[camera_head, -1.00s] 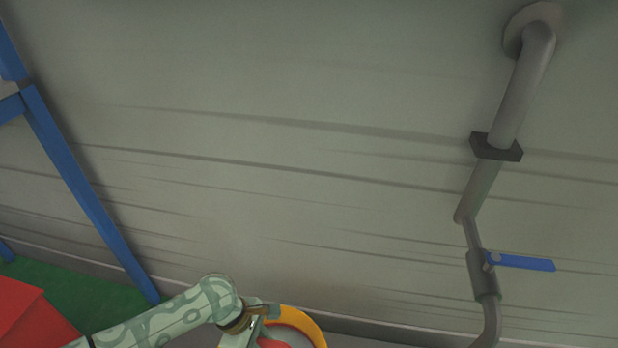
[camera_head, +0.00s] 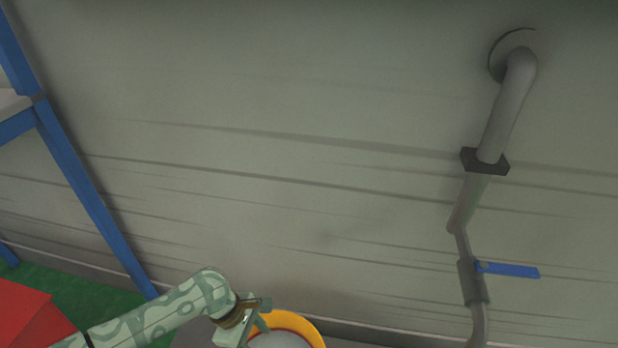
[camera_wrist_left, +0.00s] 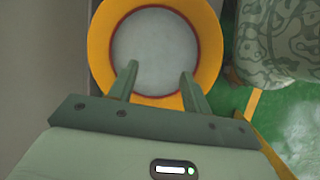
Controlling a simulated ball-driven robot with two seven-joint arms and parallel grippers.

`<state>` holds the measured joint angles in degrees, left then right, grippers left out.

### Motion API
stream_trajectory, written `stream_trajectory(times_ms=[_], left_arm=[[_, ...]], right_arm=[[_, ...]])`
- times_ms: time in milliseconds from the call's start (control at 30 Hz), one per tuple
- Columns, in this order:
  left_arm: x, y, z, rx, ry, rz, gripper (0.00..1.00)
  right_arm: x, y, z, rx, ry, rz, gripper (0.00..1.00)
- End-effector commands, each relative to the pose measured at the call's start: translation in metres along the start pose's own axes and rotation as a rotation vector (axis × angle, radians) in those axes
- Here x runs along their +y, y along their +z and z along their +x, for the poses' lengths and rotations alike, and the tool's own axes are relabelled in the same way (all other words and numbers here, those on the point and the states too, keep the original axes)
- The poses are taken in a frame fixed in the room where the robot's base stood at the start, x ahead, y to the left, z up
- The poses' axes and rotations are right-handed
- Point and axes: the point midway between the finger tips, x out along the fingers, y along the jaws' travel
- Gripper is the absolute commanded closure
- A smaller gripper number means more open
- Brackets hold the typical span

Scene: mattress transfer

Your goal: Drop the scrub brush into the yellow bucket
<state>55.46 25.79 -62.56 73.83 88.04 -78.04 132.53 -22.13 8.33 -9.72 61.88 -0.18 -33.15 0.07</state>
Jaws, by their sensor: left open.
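The yellow bucket (camera_head: 312,330) is at the bottom edge of the head view, partly cut off. In the left wrist view the bucket (camera_wrist_left: 210,45) shows from above, with a pale grey round inside and a thin red ring within its rim. My left gripper (camera_head: 262,322) is over the bucket's left side. In the wrist view the left gripper (camera_wrist_left: 160,72) has its fingers apart and empty over the bucket opening. I see no scrub brush in either current view. My right gripper is not in view.
A blue frame (camera_head: 90,195) stands at the left above green floor (camera_head: 95,298). A red object (camera_head: 32,318) is at the lower left. A grey wall pipe (camera_head: 507,105) with a blue lever (camera_head: 508,269) runs down the right. The wall between is clear.

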Motion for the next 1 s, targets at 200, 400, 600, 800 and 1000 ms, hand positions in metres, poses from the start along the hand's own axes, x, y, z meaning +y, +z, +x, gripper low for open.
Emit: stream_trajectory(times_ms=[200, 400, 600, 800, 1000], left_arm=[[0.002, 0.004, -0.058, 0.004, 0.012, 0.002, 0.51], [0.001, 0.003, -0.103, 0.003, 0.008, 0.001, 0.51], [0.001, 0.001, -0.122, 0.000, 0.003, 0.000, 0.51], [0.000, -0.001, -0.123, -0.001, 0.000, 0.000, 0.51], [0.001, 0.000, -0.123, -0.004, 0.005, 0.063, 0.51]], right_arm=[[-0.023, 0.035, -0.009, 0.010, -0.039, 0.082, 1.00], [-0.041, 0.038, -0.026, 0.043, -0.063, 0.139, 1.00], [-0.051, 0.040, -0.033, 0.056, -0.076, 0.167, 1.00], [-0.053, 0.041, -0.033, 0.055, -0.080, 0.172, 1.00], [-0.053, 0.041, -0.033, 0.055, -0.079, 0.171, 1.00]])
